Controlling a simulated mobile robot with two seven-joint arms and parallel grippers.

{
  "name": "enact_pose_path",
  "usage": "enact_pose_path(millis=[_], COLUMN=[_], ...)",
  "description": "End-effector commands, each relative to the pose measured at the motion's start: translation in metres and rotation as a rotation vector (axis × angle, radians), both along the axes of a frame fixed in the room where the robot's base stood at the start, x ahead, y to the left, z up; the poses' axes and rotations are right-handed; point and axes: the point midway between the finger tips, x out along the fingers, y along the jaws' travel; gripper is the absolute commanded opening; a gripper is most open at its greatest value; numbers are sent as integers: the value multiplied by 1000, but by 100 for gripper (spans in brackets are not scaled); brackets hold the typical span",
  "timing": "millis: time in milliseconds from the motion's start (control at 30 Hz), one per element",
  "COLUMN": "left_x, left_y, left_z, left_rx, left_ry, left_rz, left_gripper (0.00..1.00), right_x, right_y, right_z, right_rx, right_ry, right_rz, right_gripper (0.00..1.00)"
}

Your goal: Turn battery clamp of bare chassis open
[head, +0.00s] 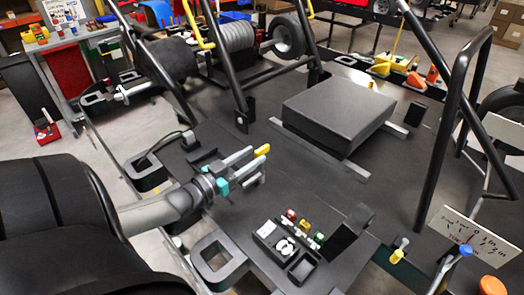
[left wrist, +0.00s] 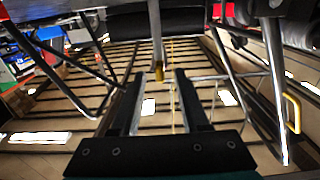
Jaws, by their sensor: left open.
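The bare chassis (head: 375,185) is a dark flat floor pan with black tubes, filling the middle of the head view. My left gripper (head: 256,167) reaches in from the left, just above the pan, with its two fingers apart. A yellow-tipped lever (head: 262,150), which looks like the battery clamp's handle, shows at the fingertips. In the left wrist view the lever's tip (left wrist: 158,72) hangs between the open fingers, with gaps on both sides. I cannot tell whether any finger touches it. The clamp's base is hidden. My right gripper is not in view.
A large black box (head: 338,108) sits on the pan behind the gripper. A small black tray (head: 285,246) with coloured knobs lies in front. A black upright tube (head: 438,150) stands at right. Other karts and shelves are farther back. Bare pan lies right of the gripper.

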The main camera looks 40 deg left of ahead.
Motion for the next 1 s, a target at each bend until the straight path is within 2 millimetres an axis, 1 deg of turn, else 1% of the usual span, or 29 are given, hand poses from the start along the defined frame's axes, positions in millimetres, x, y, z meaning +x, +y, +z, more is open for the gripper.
enact_pose_path(millis=[33, 100, 300, 500, 767, 867, 1000], left_x=[8, 17, 35, 43, 43, 43, 43], left_y=[0, -1, -3, -4, -4, -4, -4], left_z=[-1, 0, -1, -1, -1, -1, -1], left_rx=[0, 0, 0, 0, 0, 0, 0], left_ry=[-2, -2, 0, 2, 2, 2, 2], left_rz=[0, 1, 1, 0, 0, 0, 0], left_gripper=[45, 45, 45, 45, 45, 36, 20], right_x=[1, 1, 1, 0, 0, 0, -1], right_y=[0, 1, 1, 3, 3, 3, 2], right_z=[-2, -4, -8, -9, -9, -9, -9], right_rx=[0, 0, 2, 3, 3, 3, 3], right_ry=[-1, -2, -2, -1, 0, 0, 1], right_rz=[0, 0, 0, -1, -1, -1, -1], right_gripper=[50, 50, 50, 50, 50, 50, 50])
